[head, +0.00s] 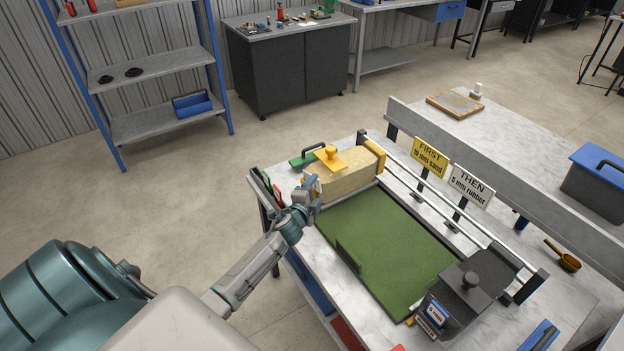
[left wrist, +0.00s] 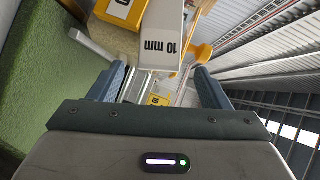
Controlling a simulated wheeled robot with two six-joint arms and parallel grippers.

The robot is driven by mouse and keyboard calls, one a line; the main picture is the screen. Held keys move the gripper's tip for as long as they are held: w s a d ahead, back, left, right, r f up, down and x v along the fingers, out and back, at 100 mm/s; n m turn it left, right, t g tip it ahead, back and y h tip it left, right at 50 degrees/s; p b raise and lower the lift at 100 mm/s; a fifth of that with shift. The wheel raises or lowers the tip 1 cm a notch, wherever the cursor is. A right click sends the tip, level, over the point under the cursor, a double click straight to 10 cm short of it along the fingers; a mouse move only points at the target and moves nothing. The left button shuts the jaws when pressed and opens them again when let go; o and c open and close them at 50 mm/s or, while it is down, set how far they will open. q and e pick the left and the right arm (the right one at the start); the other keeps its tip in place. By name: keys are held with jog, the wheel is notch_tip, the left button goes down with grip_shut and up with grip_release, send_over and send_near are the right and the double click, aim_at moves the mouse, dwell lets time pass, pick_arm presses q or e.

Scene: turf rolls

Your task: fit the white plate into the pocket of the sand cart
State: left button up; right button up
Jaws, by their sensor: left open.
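The sand cart (head: 340,175), a sand-coloured block with yellow ends and a yellow knobbed plate on top, stands at the far left end of the rails. My left gripper (head: 311,189) is at the cart's near left end, open. In the left wrist view a white plate marked "10 mm" (left wrist: 162,38) lies ahead of the open fingers (left wrist: 160,88), roughly in line with the gap between them. The cart's side (left wrist: 108,38) shows left of it. The pocket is not clearly visible, so I cannot tell whether the plate sits in it. My right gripper is not in view.
A dark cart marked "5 mm" (head: 468,295) stands at the near right end. Yellow "FIRST" (head: 431,157) and white "THEN" (head: 471,187) signs stand by the far rail. A green-handled tool (head: 305,158) lies behind the sand cart.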

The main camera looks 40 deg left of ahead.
pick_arm(q)
jog(key=shift+w+a+f, duration=0.15)
jog(key=shift+w+f, duration=0.1)
jog(key=shift+w, duration=0.45)
jog(key=shift+s+r, duration=0.1)
jog(key=shift+c, duration=0.9)
jog(key=c, duration=1)
jog(key=shift+o, duration=0.2)
